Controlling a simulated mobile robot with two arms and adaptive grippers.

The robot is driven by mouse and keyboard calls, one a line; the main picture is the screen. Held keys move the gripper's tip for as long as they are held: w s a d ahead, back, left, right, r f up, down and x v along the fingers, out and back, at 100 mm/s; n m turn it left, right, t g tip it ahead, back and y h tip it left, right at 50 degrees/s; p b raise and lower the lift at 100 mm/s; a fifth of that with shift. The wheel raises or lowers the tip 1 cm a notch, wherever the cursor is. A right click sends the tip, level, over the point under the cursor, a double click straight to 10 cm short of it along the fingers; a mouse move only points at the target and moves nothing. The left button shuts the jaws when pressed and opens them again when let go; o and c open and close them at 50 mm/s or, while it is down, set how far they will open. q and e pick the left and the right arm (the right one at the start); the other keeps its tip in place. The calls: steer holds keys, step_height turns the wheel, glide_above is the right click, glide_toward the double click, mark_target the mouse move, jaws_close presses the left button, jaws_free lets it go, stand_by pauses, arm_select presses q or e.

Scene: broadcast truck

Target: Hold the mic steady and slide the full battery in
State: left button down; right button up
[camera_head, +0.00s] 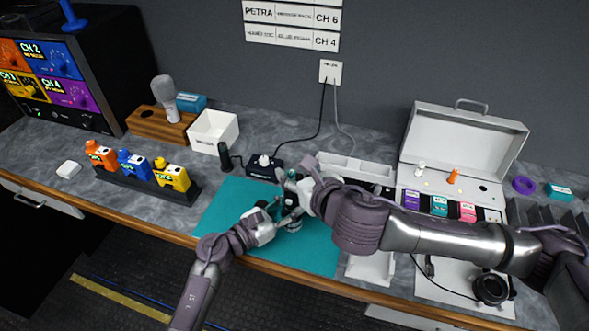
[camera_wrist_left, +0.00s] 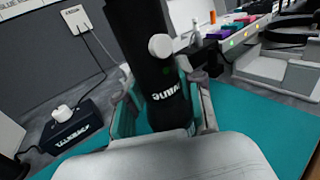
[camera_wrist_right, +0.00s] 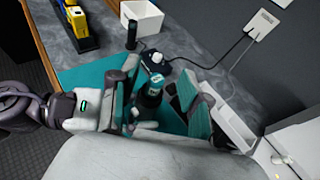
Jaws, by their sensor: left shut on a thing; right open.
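My left gripper (camera_wrist_left: 160,120) is shut around a black cylindrical mic (camera_wrist_left: 140,50) with white lettering, held over the teal mat (camera_head: 215,205). In the head view the mic is mostly hidden by both grippers. My right gripper (camera_wrist_right: 157,95) is open above and beside it. In the right wrist view a dark cylinder with a teal band (camera_wrist_right: 154,80) shows between its spread fingers, apparently not clamped. I cannot tell whether the teal part is a battery or part of the mic. Purple (camera_head: 411,200), teal (camera_head: 439,206) and pink (camera_head: 467,211) blocks sit in the case at right.
A black box with a white knob (camera_head: 263,164) and a dark upright cylinder (camera_head: 224,156) stand behind the mat. A white bin (camera_head: 214,131) and a rack of coloured packs (camera_head: 150,187) are at left. The open white case (camera_head: 465,140) is at right.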

steer(key=v, duration=0.6)
steer(key=shift+s+d, duration=0.2)
steer(key=shift+s, duration=0.1)
steer(key=shift+r, duration=0.15)
arm_select(q)
steer(key=c, duration=0.7)
jaws_free()
steer(key=shift+o, duration=0.2)
